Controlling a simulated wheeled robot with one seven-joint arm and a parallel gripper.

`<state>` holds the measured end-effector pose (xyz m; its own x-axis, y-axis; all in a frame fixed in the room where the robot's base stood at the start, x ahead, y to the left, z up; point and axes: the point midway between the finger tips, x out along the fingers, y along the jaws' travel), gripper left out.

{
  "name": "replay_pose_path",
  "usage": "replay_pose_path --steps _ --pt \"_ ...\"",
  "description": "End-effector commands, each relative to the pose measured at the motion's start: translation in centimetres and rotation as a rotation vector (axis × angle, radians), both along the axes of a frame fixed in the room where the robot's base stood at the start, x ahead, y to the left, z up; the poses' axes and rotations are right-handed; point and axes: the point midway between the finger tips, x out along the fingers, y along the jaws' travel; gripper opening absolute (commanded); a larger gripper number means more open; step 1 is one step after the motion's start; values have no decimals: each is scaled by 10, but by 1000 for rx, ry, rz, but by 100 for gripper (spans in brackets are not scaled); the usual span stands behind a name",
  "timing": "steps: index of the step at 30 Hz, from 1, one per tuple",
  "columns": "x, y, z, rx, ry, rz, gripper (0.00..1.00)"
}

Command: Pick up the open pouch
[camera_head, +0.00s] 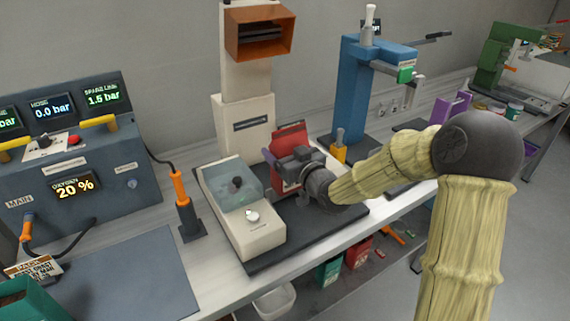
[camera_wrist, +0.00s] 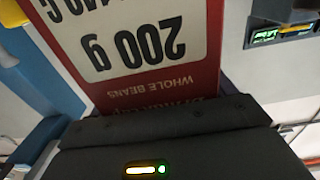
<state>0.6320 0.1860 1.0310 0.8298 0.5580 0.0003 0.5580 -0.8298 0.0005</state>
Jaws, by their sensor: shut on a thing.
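The red pouch (camera_head: 289,141) stands upright on the dark mat beside the cream weighing device in the head view. In the wrist view the pouch (camera_wrist: 140,45) fills the upper middle, with a white label reading "200 g" and "WHOLE BEANS" upside down. My gripper (camera_head: 280,168) is at the pouch's front face and shut on it. The fingertips are hidden in the wrist view behind my dark gripper body. I cannot tell whether the pouch touches the mat, and its open top is not clear.
The cream device with a clear lid (camera_head: 238,207) is close on the left. A cream tower with an orange hopper (camera_head: 260,36) stands behind. A blue press (camera_head: 362,90) and a yellow-handled tool (camera_head: 339,148) are to the right. A grey control panel (camera_head: 70,160) stands far left.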

Motion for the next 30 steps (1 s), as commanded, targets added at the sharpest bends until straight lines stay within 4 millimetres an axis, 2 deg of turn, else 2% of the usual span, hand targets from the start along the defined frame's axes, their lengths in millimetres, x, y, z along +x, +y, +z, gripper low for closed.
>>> replay_pose_path --steps 1,6,30 --pt "0 0 11 -1 -6 0 69" --pt "0 1 23 0 -2 1 69" --pt "-1 4 23 1 -1 6 69"
